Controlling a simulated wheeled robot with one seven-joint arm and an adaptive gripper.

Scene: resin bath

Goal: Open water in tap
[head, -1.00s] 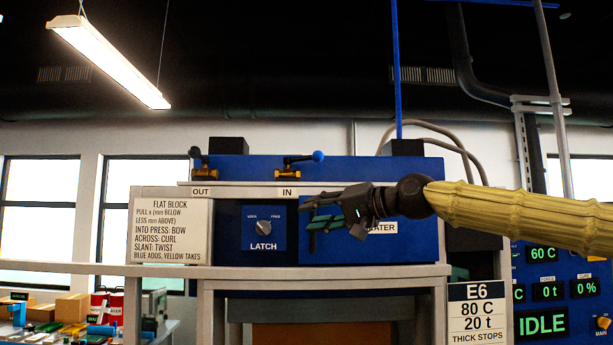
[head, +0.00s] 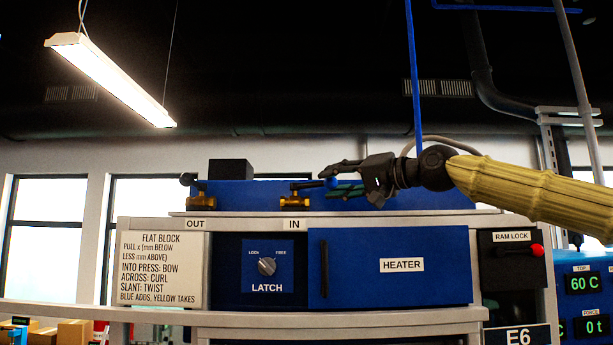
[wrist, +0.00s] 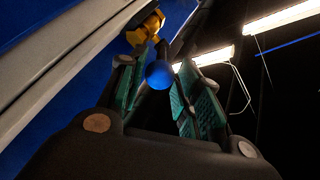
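The IN tap has a brass body (head: 293,199) and a dark lever that points right to a blue ball knob (head: 331,183). It stands on the ledge above the IN label (head: 293,225). My gripper (head: 341,182) is at the knob, reaching in from the right, and its fingers partly hide the lever end. In the wrist view the blue knob (wrist: 158,75) lies between the two green-padded fingers, with the brass body (wrist: 146,29) beyond. The fingers are spread apart; I cannot tell whether either touches the knob.
The OUT tap (head: 199,197) stands to the left on the same ledge. Below are the LATCH dial (head: 267,266), the blue HEATER door (head: 390,285) and a red-knobbed RAM LOCK lever (head: 536,250). A blue bar (head: 240,193) runs just behind the taps.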

